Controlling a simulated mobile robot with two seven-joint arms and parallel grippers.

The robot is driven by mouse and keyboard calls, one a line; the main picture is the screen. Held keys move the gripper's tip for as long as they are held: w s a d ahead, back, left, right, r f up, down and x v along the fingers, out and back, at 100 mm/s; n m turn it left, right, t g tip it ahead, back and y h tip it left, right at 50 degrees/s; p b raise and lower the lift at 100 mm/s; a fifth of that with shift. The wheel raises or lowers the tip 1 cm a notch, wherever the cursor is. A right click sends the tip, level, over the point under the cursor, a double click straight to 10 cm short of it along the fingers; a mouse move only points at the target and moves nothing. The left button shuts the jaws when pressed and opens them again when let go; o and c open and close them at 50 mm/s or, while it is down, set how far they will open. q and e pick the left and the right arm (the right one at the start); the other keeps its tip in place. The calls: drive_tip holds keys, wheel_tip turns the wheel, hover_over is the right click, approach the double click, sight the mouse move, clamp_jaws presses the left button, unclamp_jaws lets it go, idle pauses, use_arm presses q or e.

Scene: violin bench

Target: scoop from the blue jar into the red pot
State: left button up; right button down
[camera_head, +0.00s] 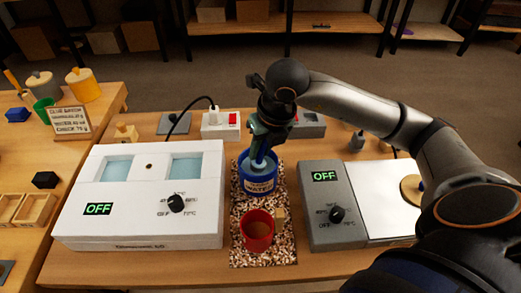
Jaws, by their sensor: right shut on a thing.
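My right gripper (268,132) is above the blue jar and shut on a blue-green scoop (259,150). The scoop points down into the mouth of the jar, and its lower end is hidden inside. The blue jar (259,186) stands upright on a speckled mat, with a label that seems to read "WATER". A small tan block-like piece (280,213) shows at the pot's right rim. My left gripper is not in view.
A white double-well heater box (140,240) reading OFF stands left of the mat (240,258). A grey hot plate (322,228), also reading OFF, stands at right. A power strip (220,124) lies behind. A side table at left holds jars, a sign and wooden trays.

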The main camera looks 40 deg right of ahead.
wheel_tip(320, 180, up, 5)
drive_tip(key=p, duration=0.3)
drive_tip(key=shift+f, duration=0.1)
wheel_tip(320, 180, up, 3)
drive_tip(key=shift+r+p, duration=0.2)
drive_tip(key=shift+p, duration=0.95)
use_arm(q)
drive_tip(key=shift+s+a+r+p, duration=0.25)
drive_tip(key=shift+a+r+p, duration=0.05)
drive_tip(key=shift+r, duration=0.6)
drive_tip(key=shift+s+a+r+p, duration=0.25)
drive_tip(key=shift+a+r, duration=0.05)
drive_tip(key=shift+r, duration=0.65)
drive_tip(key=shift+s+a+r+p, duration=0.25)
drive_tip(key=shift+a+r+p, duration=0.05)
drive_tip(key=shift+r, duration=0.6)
use_arm(e)
drive_tip(key=shift+r, duration=1.25)
drive_tip(key=shift+a+f, duration=0.1)
